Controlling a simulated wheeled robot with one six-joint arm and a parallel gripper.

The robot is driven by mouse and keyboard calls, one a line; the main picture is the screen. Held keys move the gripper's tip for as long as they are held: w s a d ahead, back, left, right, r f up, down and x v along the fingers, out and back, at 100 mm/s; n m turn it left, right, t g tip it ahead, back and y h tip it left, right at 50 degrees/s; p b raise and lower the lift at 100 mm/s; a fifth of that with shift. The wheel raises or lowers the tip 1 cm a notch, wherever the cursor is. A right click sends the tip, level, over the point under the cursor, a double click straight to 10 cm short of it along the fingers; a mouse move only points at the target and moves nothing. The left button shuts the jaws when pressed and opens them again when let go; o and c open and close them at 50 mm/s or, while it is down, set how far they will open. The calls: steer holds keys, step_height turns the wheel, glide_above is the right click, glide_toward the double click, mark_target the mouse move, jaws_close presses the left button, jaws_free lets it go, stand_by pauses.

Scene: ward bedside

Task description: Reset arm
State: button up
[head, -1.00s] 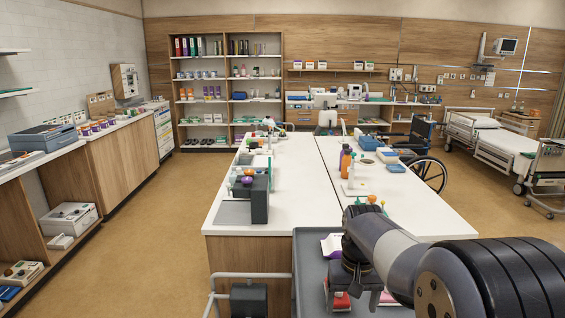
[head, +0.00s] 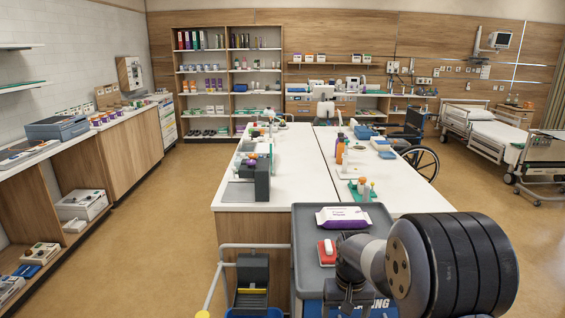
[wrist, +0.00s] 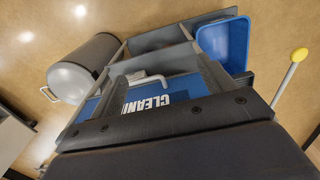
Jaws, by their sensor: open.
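My gripper (head: 350,290) hangs low at the end of my folded arm, in front of the near end of a cleaning cart (head: 380,222). In the wrist view my gripper (wrist: 158,58) points down with its two grey fingers apart and nothing between them. Beyond the fingers is the cart's blue panel with white lettering that begins "CLEAN". In the head view my arm hides part of the cart and its lettering.
A white and purple pack (head: 343,217) and a red item (head: 327,251) lie on the cart. A yellow-tipped handle (wrist: 299,55) and a blue bin (wrist: 225,42) are beside it. A grey bin (wrist: 80,72) stands on the floor. The left aisle floor (head: 150,240) is clear.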

step_height(320, 180, down, 10)
steer(key=s+p, duration=0.1)
steer(key=p, duration=0.1)
steer(key=shift+s+p, duration=0.25)
steer(key=shift+p, duration=0.15)
